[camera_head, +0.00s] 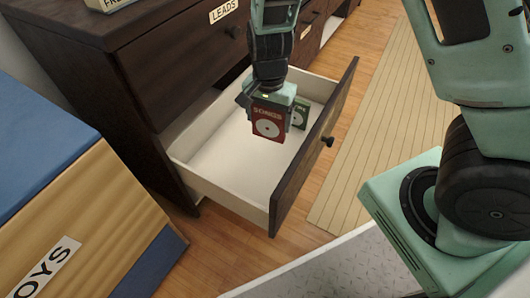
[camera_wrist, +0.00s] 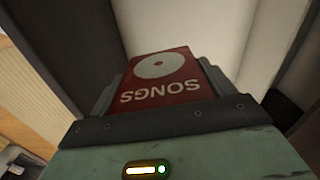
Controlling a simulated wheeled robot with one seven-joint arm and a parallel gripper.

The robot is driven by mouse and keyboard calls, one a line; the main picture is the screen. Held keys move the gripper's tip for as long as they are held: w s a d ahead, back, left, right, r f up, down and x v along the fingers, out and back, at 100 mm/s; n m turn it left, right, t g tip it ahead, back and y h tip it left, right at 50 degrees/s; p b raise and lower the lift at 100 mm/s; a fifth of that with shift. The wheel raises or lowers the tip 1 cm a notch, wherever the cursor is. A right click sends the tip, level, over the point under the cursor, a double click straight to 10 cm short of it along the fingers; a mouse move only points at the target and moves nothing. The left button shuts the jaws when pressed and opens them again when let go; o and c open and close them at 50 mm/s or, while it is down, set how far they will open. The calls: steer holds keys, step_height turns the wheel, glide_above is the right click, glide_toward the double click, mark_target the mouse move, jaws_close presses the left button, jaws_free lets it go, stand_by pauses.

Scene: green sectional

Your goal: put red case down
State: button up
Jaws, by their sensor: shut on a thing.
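The red case (camera_head: 268,122) has a white disc picture and the word SONGS on it. My gripper (camera_head: 262,100) is shut on it and holds it upright over the open drawer (camera_head: 215,160). In the wrist view the red case (camera_wrist: 165,80) sits between the two fingers of my gripper (camera_wrist: 160,95). I cannot tell whether the case's lower edge touches the drawer floor. A green case (camera_head: 300,114) shows just behind and to the right of the red case, partly hidden by it.
The drawer's front panel (camera_head: 312,150) with a dark knob stands to the right. Above the drawer is a closed one labelled LEADS (camera_head: 190,60). A blue and wooden box (camera_head: 80,210) stands at the left. The white drawer floor is bare towards the near side.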

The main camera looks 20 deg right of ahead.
steer(key=shift+m, duration=0.6)
steer(key=f+b, duration=0.3)
steer(key=f, duration=0.2)
steer(key=a+f+b, duration=0.1)
steer(key=f+b, duration=0.6)
steer(key=f, duration=0.2)
steer(key=shift+s+a+f, duration=0.2)
steer(key=shift+f, duration=0.1)
steer(key=shift+r, duration=0.1)
steer(key=o, duration=1)
step_height(320, 180, up, 12)
steer(key=p, duration=0.8)
steer(key=s+a+r+n, duration=0.2)
steer(key=s+r+n, duration=0.2)
steer(key=s+n, duration=0.2)
steer(key=s+a+r+n, duration=0.1)
steer(key=s+r+n, duration=0.4)
steer(key=s+n, duration=0.1)
steer(key=s+a+r+n, duration=0.2)
steer(key=s+r+n, duration=0.3)
steer(key=s+n, duration=0.1)
steer(key=shift+s+a+y, duration=0.3)
steer(key=shift+s, duration=0.5)
